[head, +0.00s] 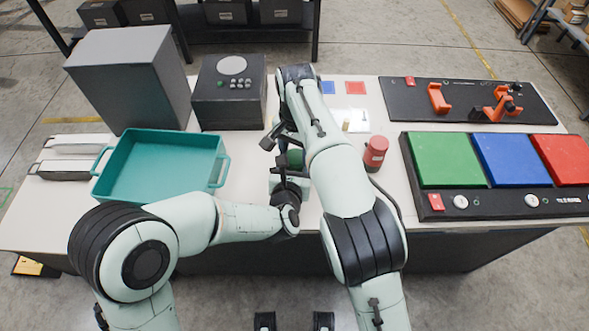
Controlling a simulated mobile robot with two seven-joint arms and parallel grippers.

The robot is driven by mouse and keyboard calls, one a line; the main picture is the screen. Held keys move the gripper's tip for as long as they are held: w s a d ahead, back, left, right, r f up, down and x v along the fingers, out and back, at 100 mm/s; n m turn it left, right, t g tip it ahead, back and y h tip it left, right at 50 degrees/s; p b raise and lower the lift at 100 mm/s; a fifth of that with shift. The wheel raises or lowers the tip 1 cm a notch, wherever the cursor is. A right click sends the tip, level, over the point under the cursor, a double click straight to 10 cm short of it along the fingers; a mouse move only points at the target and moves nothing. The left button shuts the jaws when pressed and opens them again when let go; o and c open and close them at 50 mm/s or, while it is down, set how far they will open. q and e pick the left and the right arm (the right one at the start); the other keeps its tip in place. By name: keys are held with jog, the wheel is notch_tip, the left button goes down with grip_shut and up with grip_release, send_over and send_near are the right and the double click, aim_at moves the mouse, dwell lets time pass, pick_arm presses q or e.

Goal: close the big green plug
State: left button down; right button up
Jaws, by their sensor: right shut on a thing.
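The big green plug (295,158) shows as a small green patch between my two grippers, near the front middle of the white table. Most of it is hidden by my arms. My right gripper (283,138) comes down over it from behind and is shut on it. My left gripper (287,183) is just in front of the plug, low over the table's front edge. Its fingers are too hidden to tell whether they are open. I cannot see whether the plug is seated in anything.
A red connector (375,153) with a dark cable stands right of my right arm. A teal tote (222,168) is at left, with a grey box (130,80) and a dark control box (230,95) behind. A panel with coloured pads (445,160) fills the right.

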jog(key=o, duration=1.2)
jog(key=shift+c, duration=0.2)
jog(key=shift+r, duration=2.3)
jog(key=shift+c, duration=1.3)
jog(key=n, duration=0.3)
jog(key=r+n, duration=0.1)
jog(key=n, duration=0.2)
jog(key=shift+a+r+n, duration=0.15)
jog(key=shift+a+n, duration=0.05)
jog(key=shift+n, duration=0.2)
jog(key=n, duration=0.2)
jog(key=r+n, duration=0.1)
jog(key=shift+n, duration=0.4)
jog(key=n, duration=0.2)
jog(key=r+n, duration=0.1)
jog(key=n, duration=0.1)
jog(key=shift+d+r, duration=0.1)
jog(key=shift+d, duration=0.1)
